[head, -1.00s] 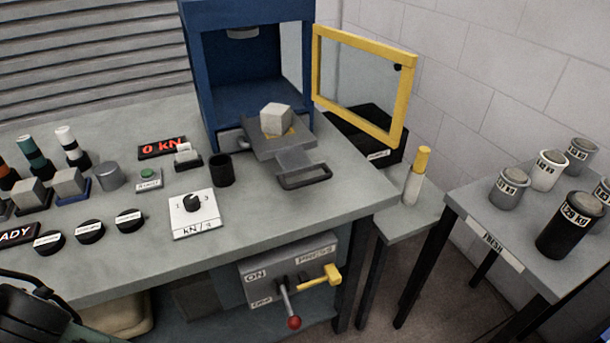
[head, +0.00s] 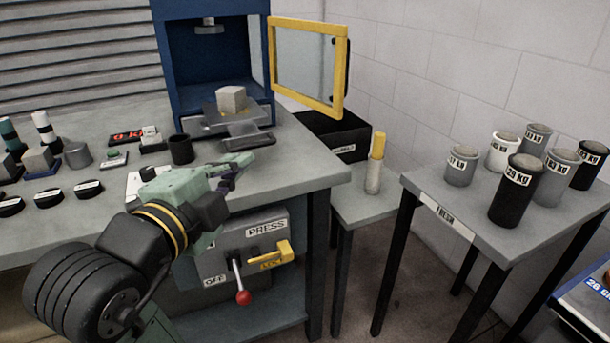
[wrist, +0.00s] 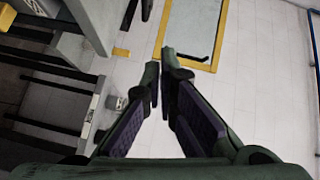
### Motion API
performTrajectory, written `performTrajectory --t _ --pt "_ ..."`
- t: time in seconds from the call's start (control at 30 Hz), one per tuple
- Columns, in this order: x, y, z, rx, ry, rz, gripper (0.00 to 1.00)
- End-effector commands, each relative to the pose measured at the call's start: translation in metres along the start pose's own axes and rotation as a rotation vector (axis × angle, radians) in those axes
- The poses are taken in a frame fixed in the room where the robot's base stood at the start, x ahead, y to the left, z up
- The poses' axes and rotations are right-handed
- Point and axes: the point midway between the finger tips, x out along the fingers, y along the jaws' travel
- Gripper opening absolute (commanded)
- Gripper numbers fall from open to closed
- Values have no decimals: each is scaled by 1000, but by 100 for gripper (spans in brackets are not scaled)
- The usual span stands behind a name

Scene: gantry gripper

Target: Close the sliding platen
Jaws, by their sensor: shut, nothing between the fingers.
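The sliding platen (head: 238,126) is a grey plate sticking out of the front of the blue press (head: 167,75). A pale cube (head: 231,99) sits on it. The platen's dark bar handle (head: 252,143) is at its front, above the bench top. My gripper (head: 247,161) is shut and empty, just in front of and below the handle in the head view; I cannot tell whether they touch. In the wrist view my gripper (wrist: 159,66) shows its two fingers close together at the tips with nothing between them.
The yellow-framed guard door (head: 338,75) stands open to the right of the press; its frame (wrist: 158,40) also shows in the wrist view. A black cup (head: 181,149) is left of the platen. A lever box (head: 228,262) is under the bench edge. A side table (head: 415,184) holds several cylinders.

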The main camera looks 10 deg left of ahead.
Motion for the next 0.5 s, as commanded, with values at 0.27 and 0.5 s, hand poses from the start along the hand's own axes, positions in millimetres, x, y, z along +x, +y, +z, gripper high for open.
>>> performTrajectory --t 0.27,0.5 --pt "15 18 -7 65 28 81 0" --pt "54 16 -8 60 26 80 0"
